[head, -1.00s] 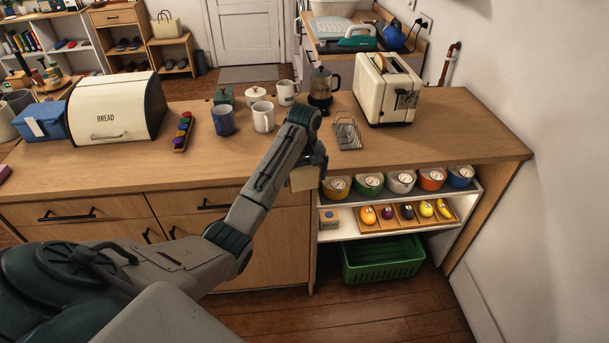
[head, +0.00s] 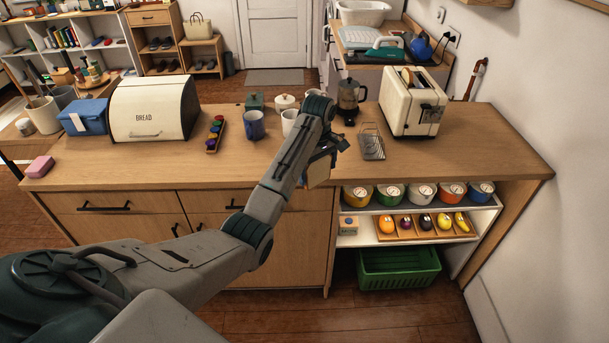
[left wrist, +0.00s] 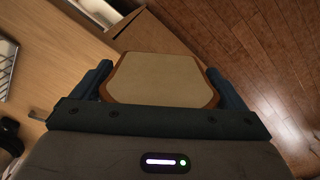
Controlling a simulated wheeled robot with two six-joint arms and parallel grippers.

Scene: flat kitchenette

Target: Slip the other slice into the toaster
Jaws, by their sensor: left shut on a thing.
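My left gripper (left wrist: 160,84) is shut on a slice of bread (left wrist: 162,79), pale with a brown crust, held flat between the two fingers in the left wrist view. In the head view the slice (head: 318,170) hangs below the gripper (head: 325,152), just in front of the counter's front edge and partly hidden by it. The cream toaster (head: 408,112) stands at the counter's back right, right of and beyond the gripper. A slice (head: 407,78) shows in one of its slots. My right gripper is not in view.
Counter (head: 470,155) right of the rack is clear.

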